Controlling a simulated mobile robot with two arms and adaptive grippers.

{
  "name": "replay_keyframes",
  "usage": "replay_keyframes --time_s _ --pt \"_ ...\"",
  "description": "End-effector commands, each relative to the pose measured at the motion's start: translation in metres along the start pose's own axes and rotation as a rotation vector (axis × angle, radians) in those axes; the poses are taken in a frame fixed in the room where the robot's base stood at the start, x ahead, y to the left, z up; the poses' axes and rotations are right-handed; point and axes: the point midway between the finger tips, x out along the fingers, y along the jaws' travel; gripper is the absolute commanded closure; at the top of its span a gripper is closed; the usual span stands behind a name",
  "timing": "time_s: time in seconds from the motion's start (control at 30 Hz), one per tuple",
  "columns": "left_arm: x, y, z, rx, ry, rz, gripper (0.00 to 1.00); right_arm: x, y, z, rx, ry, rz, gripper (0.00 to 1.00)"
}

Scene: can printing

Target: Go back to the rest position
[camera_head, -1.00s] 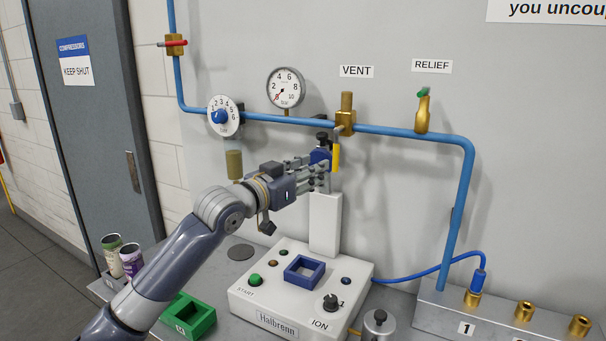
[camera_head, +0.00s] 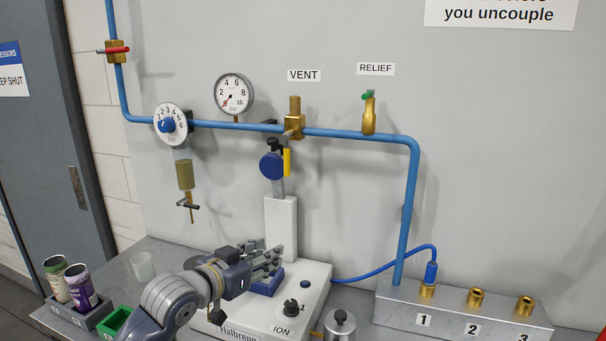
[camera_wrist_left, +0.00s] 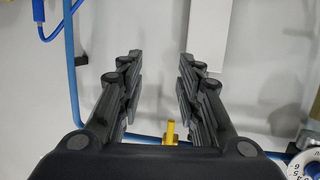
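My left gripper (camera_head: 270,262) is in front of the white printing machine's upright column (camera_head: 281,225), low over the machine's blue square frame (camera_head: 266,284), part of which it hides. In the left wrist view its two fingers (camera_wrist_left: 160,60) stand wide apart with nothing between them. A yellow handle (camera_wrist_left: 170,132) shows beyond them, apart from the fingers. In the head view the yellow vent handle (camera_head: 287,162) hangs down below the brass vent valve (camera_head: 295,126). My right gripper is not in view.
A blue pipe (camera_head: 345,133) with a regulator dial (camera_head: 170,125) and a pressure gauge (camera_head: 234,94) runs along the wall. A metal manifold (camera_head: 455,318) is right.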

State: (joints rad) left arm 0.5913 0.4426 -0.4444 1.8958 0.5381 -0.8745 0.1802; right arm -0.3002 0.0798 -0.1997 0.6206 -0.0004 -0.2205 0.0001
Motion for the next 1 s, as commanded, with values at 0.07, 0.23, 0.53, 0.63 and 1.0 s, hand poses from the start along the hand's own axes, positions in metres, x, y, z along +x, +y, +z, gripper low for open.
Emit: replay_keyframes --time_s 0.07,0.23,0.53,0.63,1.0 --pt "-0.010 0.014 0.050 -0.018 -0.081 -0.006 0.67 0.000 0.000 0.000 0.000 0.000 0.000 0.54" --pt "-0.043 0.035 0.141 -0.048 -0.252 -0.040 0.67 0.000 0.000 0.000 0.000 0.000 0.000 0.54" --pt "-0.143 0.065 0.279 -0.120 -0.579 -0.132 0.67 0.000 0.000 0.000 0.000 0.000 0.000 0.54" --pt "-0.182 0.073 0.312 -0.143 -0.685 -0.166 0.67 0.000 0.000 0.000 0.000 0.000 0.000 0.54" --pt "-0.297 0.093 0.379 -0.206 -0.973 -0.260 0.67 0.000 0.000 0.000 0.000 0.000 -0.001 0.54"
